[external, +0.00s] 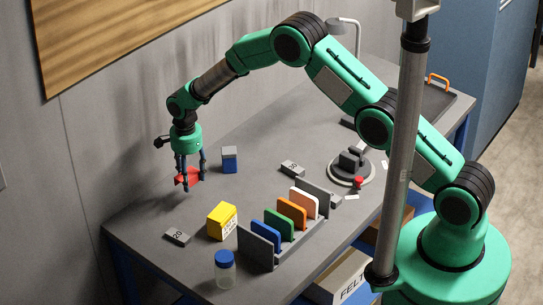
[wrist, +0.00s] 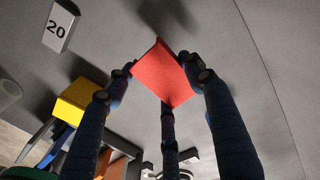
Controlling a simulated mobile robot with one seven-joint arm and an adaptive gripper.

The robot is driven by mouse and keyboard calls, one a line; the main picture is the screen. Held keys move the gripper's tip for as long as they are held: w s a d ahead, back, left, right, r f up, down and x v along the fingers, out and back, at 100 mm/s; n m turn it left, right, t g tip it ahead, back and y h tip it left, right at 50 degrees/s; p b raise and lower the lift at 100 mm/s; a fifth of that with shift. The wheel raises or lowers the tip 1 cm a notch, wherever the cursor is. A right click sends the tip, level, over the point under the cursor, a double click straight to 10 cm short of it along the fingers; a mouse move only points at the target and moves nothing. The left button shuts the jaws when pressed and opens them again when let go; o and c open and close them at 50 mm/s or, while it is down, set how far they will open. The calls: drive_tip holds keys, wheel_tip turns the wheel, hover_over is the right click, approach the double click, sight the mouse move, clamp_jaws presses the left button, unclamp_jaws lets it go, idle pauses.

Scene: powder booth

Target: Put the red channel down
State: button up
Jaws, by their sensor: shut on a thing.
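The red channel (external: 187,177) is a small red angled piece between the fingers of my gripper (external: 190,175) at the far left part of the grey table. In the wrist view the red channel (wrist: 163,74) shows as a bright red folded face, with blue fingers of my gripper (wrist: 165,80) closed around it from both sides and from below. My gripper points down. The channel appears to be above the tabletop, with a dark shadow apart from it; the exact height is hard to tell. Its far sides are hidden.
A "20" block (external: 177,236), yellow box (external: 222,221), blue-and-grey box (external: 229,160) and "10" block (external: 292,168) surround bare tabletop. The wall is close at left.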

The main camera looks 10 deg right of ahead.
sight(190, 176)
drive_tip(key=shift+f, duration=1.5)
drive_tip(key=shift+f+p, duration=0.3)
drive_tip(key=shift+f, duration=1.75)
drive_tip(key=shift+f, duration=0.2)
drive_tip(key=o, duration=1.2)
drive_tip(key=shift+r, duration=0.25)
drive_tip(key=shift+r+b, duration=0.5)
drive_tip(key=shift+r, duration=5.45)
